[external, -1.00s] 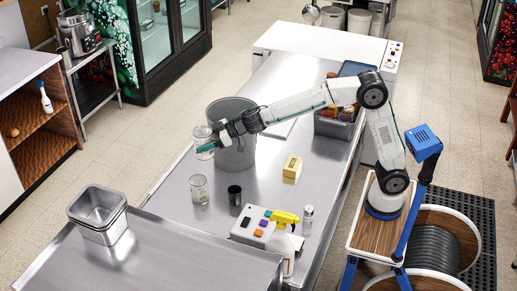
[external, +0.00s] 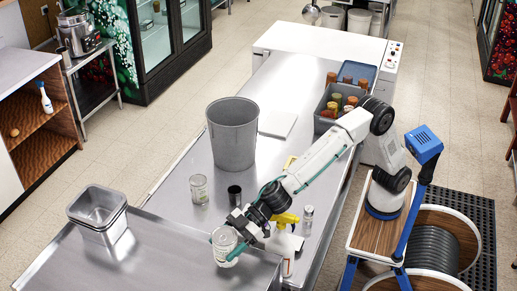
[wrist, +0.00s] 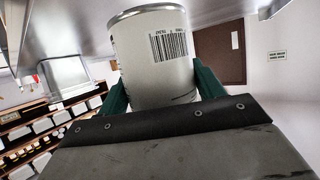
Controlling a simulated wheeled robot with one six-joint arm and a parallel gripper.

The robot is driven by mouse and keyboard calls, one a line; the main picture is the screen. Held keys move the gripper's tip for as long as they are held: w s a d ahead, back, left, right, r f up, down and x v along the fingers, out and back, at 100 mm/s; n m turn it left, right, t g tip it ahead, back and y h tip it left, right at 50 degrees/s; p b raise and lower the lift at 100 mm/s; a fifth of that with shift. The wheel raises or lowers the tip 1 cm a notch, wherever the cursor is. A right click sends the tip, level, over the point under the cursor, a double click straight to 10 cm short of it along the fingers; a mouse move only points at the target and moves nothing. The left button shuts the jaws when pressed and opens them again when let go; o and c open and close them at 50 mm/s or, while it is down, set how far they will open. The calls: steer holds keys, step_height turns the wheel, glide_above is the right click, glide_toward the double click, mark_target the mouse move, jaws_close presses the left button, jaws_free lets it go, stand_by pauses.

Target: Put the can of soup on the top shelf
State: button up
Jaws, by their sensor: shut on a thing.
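My gripper (external: 229,246) is shut on a pale can (external: 224,240) with a metal rim. In the wrist view the same can (wrist: 153,58) shows a barcode on its label and sits between the two green fingers. In the external view the can is over the front steel surface (external: 180,265), near its back edge; I cannot tell whether it touches. I cannot read which can is soup. The shelf that the task names is not clear in either view.
A grey bin (external: 232,135), a dark cup (external: 234,194) and a yellow-topped spray bottle (external: 287,226) stand on the counter. A steel container (external: 98,208) stands on the front surface to the left. A grey crate of jars (external: 338,108) is at the back right. The front surface's middle is clear.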

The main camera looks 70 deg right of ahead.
mark_target(233, 264)
steer(key=s+a, duration=0.2)
steer(key=shift+s, duration=0.3)
steer(key=shift+f, duration=1.45)
steer(key=shift+f, duration=0.15)
steer(key=o, duration=1.3)
steer(key=shift+d, duration=0.1)
steer(key=shift+d+r, duration=0.15)
steer(key=shift+r, duration=0.05)
steer(key=shift+v, duration=2.55)
